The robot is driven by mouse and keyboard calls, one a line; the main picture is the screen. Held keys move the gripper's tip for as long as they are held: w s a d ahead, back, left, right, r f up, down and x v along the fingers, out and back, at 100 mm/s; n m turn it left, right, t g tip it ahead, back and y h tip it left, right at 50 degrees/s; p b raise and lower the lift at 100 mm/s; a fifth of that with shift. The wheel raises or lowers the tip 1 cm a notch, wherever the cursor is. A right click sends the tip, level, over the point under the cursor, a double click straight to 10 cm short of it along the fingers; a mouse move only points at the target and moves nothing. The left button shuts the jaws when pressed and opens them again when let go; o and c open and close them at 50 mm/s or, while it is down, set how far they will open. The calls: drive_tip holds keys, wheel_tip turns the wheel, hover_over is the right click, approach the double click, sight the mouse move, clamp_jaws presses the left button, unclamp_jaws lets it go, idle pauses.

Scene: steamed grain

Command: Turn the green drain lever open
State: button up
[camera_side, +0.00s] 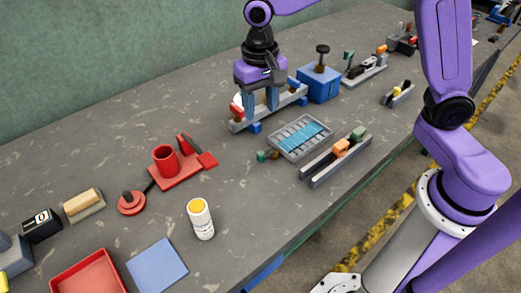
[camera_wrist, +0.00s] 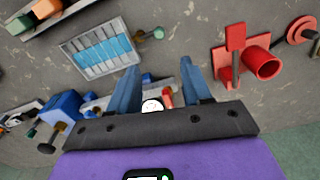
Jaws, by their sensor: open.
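A green knob (camera_side: 262,156) with a tan stem sticks out from the left end of a grey tray (camera_side: 281,147) with blue slats. This knob appears to be the drain lever. In the wrist view the green knob (camera_wrist: 158,33) shows beyond my fingertips, at the right of the tray (camera_wrist: 70,52). My gripper (camera_side: 260,108) is open and points down, behind the tray, over a grey rail fixture (camera_side: 238,127). In the wrist view the gripper (camera_wrist: 163,78) has its fingers spread, with a white round part (camera_wrist: 152,105) of that fixture showing between them. The gripper is apart from the knob.
A blue box (camera_side: 318,86) with a black knob stands right of my gripper. A rail with orange and green blocks (camera_side: 340,149) lies right of the tray. A red fixture (camera_side: 180,169) and a yellow-capped bottle (camera_side: 200,220) stand to the left. Bare table separates them from the tray.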

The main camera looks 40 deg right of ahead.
sight(260, 153)
wheel_tip(260, 153, down, 15)
drive_tip(key=shift+r, duration=0.1)
idle(0.4)
clamp_jaws()
